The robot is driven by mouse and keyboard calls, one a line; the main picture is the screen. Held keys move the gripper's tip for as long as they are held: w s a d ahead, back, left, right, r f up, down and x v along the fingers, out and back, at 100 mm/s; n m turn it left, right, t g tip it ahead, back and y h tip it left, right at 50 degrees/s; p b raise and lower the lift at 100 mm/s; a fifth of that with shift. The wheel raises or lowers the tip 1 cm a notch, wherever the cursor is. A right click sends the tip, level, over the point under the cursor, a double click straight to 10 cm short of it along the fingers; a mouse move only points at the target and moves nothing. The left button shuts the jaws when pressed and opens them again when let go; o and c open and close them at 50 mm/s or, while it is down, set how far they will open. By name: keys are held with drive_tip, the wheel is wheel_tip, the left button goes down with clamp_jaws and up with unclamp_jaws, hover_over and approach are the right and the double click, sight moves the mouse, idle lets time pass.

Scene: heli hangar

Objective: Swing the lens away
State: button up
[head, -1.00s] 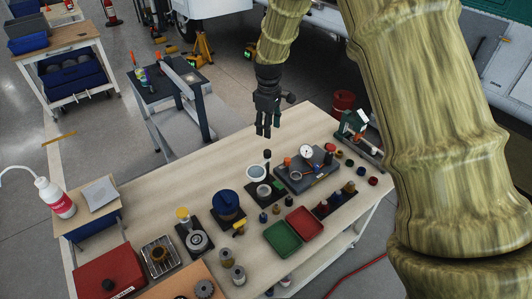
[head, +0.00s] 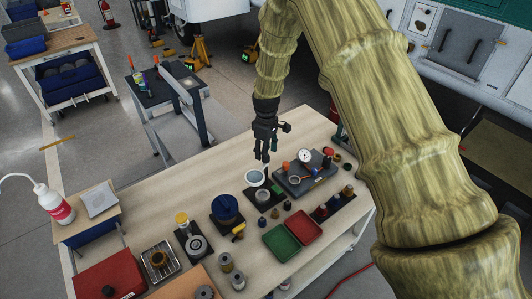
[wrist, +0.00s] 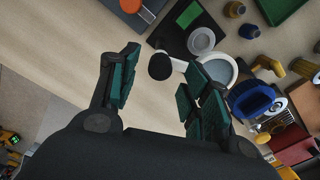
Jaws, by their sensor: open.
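The lens (head: 255,177) is a round pale disc in a light rim, above a black base plate (head: 272,202) on the table. In the wrist view the lens (wrist: 213,72) carries a short white arm ending in a round black knob (wrist: 160,66). A grey disc (wrist: 201,40) and a green patch (wrist: 188,14) are on the plate beside it. My gripper (head: 262,158) is open and empty, pointing down just behind the lens. In the wrist view the knob shows between the finger pads of my gripper (wrist: 163,88); contact cannot be told. In the head view my fingers hide the knob.
A grey block with a dial gauge (head: 304,156) stands to the right of the lens. A blue round pot (head: 225,207) is to the left. Green (head: 281,243) and red (head: 305,226) trays lie in front. The table's back left strip is clear.

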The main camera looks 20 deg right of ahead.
drive_tip(key=shift+f+p, duration=0.35)
drive_tip(key=shift+f, duration=0.95)
clamp_jaws()
